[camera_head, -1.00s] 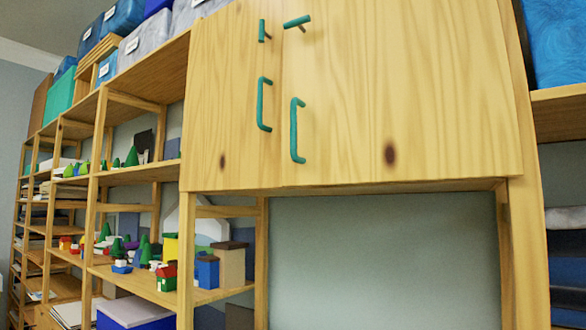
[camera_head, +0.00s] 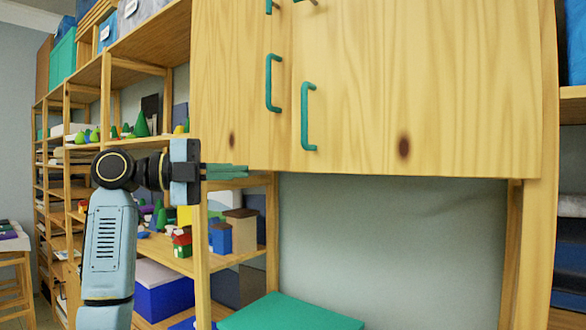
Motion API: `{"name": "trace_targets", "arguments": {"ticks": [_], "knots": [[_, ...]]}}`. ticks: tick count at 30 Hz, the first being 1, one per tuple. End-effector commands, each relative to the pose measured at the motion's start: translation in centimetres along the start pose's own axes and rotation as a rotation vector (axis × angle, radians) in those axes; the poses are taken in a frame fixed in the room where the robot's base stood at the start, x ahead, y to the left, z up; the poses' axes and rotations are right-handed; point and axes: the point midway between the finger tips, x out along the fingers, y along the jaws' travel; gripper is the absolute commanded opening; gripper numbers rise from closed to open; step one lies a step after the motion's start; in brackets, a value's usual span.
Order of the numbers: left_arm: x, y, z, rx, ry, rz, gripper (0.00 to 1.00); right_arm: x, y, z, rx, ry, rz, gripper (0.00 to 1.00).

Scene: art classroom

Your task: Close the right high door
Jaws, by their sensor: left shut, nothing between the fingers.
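The right high door (camera_head: 430,90) is a light wooden panel with a dark knot low down. A green bar handle (camera_head: 306,115) stands near its left edge. It looks flush or nearly flush with the left door (camera_head: 232,80); I cannot tell if a small gap remains. The left door has its own green handle (camera_head: 270,84). My left gripper (camera_head: 246,171) is shut and empty. Its green fingers point right at the lower edge of the left door, left of and below both long handles. I cannot tell if they touch the wood. My right gripper is out of view.
Open shelves (camera_head: 105,140) with model houses and boxes run along the left. A green flat top (camera_head: 290,314) lies below the cabinet. An open bay with a bare grey wall (camera_head: 390,250) is under the doors. A wooden post (camera_head: 530,240) stands at the right.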

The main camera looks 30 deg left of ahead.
Motion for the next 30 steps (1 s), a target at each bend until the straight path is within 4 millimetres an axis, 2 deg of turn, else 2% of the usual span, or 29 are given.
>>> {"name": "trace_targets", "arguments": {"ticks": [1,5,18,24,30], "knots": [[-0.3,-0.7,-0.6,0.033,0.01,-0.004,0.0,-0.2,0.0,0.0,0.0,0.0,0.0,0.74],[0.5,-1.1,-1.1,0.055,0.02,-0.004,0.0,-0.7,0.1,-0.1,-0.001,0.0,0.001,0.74],[9.5,-1.2,-1.2,0.047,0.021,-0.004,0.0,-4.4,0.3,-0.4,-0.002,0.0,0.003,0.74],[11.4,-1.3,0.9,0.045,0.016,-0.005,0.0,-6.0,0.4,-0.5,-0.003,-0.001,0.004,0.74],[12.2,-1.1,1.7,0.047,0.016,-0.004,0.0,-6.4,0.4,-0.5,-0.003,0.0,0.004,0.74]]}}
